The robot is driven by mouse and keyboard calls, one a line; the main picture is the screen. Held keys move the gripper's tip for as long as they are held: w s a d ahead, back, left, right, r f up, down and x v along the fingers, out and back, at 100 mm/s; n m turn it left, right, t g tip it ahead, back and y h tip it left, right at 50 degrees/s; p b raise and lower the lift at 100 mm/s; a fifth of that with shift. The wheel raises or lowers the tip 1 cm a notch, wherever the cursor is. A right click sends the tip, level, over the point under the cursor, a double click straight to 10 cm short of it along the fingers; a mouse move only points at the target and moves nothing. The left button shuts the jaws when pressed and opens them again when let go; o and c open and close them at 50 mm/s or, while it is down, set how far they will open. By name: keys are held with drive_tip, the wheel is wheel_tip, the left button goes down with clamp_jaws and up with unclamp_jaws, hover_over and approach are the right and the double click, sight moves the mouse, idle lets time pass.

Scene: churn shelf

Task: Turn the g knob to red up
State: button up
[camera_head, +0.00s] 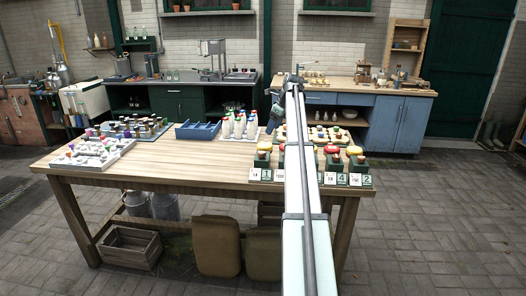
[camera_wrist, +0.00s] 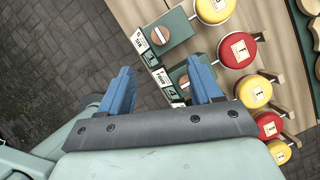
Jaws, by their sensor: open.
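Several green knob boxes stand in a row along the table's front right edge; one box (camera_head: 356,164) is at the right. In the wrist view, one copper-coloured knob (camera_wrist: 160,35) with a pale line sits on its green box, beside white label cards (camera_wrist: 138,41) and a number plate. A second knob (camera_wrist: 184,82) is partly hidden by my right finger. The label lettering is too small for me to tell which is the g knob. My gripper (camera_wrist: 160,85) is open and empty, its blue fingers apart over the label edge. It also shows in the head view (camera_head: 277,116).
Red (camera_wrist: 237,50) and yellow (camera_wrist: 254,91) round-topped things with cards stand close behind the boxes. The table's front middle (camera_head: 190,168) is clear. My arm hides part of the row.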

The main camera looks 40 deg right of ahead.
sight(262, 152)
drive_tip(key=x, duration=1.3)
drive_tip(key=shift+w+f, duration=0.25)
drive_tip(key=shift+f, duration=0.1)
drive_tip(key=c, duration=1)
